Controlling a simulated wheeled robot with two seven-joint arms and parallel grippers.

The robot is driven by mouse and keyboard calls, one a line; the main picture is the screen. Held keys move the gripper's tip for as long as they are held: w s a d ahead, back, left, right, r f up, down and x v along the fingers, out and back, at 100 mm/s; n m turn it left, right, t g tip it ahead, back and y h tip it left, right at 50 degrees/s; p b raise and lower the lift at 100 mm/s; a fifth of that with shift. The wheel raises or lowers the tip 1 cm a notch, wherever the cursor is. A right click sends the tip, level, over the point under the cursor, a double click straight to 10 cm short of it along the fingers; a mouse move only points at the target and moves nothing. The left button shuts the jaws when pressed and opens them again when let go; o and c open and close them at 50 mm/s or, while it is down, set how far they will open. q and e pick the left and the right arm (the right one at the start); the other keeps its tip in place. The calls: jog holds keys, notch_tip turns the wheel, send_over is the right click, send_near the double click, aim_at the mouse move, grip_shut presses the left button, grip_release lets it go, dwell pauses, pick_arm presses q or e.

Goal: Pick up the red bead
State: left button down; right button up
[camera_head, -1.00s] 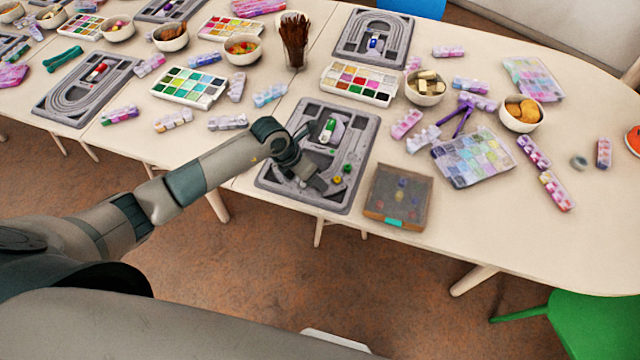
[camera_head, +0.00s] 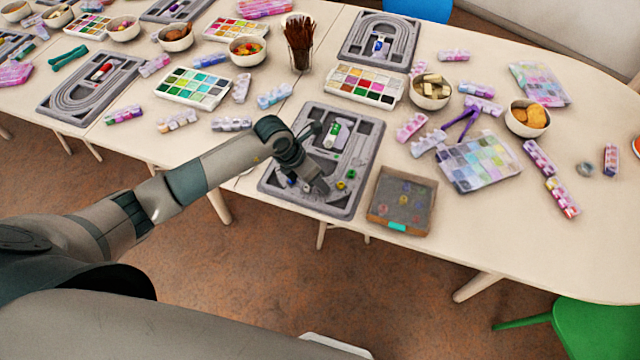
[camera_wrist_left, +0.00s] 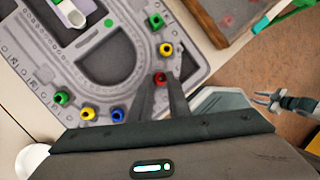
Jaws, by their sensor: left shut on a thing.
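The red bead (camera_wrist_left: 159,78) is between the fingertips of my left gripper (camera_wrist_left: 160,86) in the left wrist view. The gripper is shut on it, over the grey bead board. In the head view the left gripper (camera_head: 318,188) is at the near part of the board (camera_head: 366,150), and it hides the red bead there. A dark jaw-like part, probably my right gripper (camera_wrist_left: 270,102), shows over the floor at the right of the wrist view. Its opening is too small to judge. The head view does not show it.
A yellow bead (camera_wrist_left: 165,49) and a green bead (camera_wrist_left: 156,20) are close by. Another green bead (camera_wrist_left: 61,98), a yellow bead (camera_wrist_left: 88,114) and a blue bead (camera_wrist_left: 118,115) lie left of the gripper. A shallow box (camera_head: 400,202) stands right of the board.

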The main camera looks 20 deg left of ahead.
pick_arm(q)
notch_tip(320, 180, up, 3)
jog(key=shift+w+d+f+b, duration=0.1)
jog(key=shift+b, duration=0.55)
jog(key=s+d+r+b, duration=0.3)
jog(key=s+d+r, duration=0.2)
jog(key=d, duration=0.5)
notch_tip(320, 180, up, 2)
jog(key=shift+r, duration=0.1)
jog(key=shift+d+m, duration=0.15)
jog(key=shift+m, duration=0.15)
jog(key=s+a+r+m+g+y, duration=0.3)
jog(key=a+r+m, duration=0.2)
jog(key=m, duration=0.9)
jog(key=s+a+r+m+g+y, duration=0.3)
jog(key=a+r+m, duration=0.3)
jog(key=m, duration=0.9)
jog(key=a, duration=0.3)
jog(key=shift+g+y, duration=0.3)
jog(key=shift+g, duration=0.1)
